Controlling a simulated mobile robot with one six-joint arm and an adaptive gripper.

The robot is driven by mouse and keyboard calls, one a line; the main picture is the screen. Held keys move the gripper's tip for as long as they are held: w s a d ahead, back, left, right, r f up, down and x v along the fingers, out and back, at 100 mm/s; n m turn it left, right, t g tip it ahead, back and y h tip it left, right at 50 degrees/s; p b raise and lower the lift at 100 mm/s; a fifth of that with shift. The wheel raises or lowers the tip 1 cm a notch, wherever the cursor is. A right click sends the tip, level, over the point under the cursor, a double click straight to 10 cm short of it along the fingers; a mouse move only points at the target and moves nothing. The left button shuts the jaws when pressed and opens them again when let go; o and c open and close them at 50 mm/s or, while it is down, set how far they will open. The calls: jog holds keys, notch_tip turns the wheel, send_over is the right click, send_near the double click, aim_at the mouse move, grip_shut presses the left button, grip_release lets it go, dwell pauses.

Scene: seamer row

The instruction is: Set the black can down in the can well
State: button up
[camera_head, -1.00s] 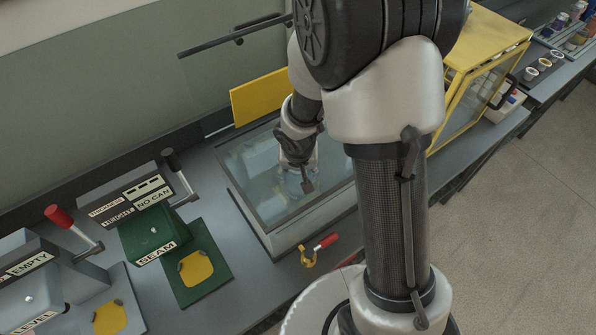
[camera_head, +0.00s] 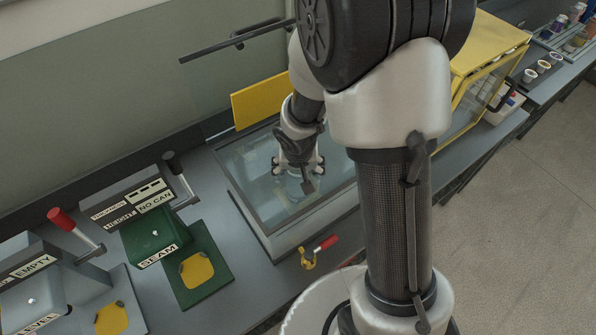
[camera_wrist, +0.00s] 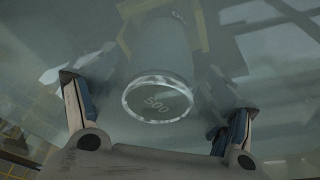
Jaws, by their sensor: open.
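My gripper (camera_head: 298,170) is open, low over the glass-walled tank (camera_head: 248,205) in the head view, with its fingers spread apart. A can (camera_wrist: 160,98) lies between the open fingers in the wrist view, with clear gaps on both sides. Its round lid has a bright silver rim and reads "500". The can looks washed-out grey, not clearly black, as if seen through glass or water. In the head view it shows as a small bluish shape (camera_head: 297,187) just below the gripper. I cannot make out the can well's edges.
A yellow panel (camera_head: 262,98) stands behind the tank. The green seamer (camera_head: 160,236) and a red-handled lever (camera_head: 62,218) are to the left. A small red-handled valve (camera_head: 325,243) sits at the tank's front. A yellow-framed cabinet (camera_head: 490,45) stands at right.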

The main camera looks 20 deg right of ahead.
jog(key=p+v, duration=0.4)
jog(key=v, duration=0.6)
jog(key=shift+s+r, duration=0.1)
jog(key=shift+r, duration=0.25)
jog(key=s+d+r+n, duration=0.1)
jog(key=s+r, duration=0.3)
jog(key=r, duration=0.3)
jog(key=s+d+r, duration=0.1)
jog(key=s+r, duration=0.2)
jog(key=r, duration=0.3)
jog(key=s+r+n, duration=0.1)
jog(key=s+r, duration=0.2)
jog(key=s, duration=0.2)
jog(key=s+a+r+n+t, duration=0.1)
jog(key=s+r, duration=0.2)
jog(key=s, duration=0.3)
jog(key=shift+s+r+t+y, duration=0.2)
jog(key=shift+r+t+y, duration=0.1)
jog(key=shift+y, duration=0.1)
jog(key=shift+f+b, duration=0.65)
jog(key=shift+f, duration=0.15)
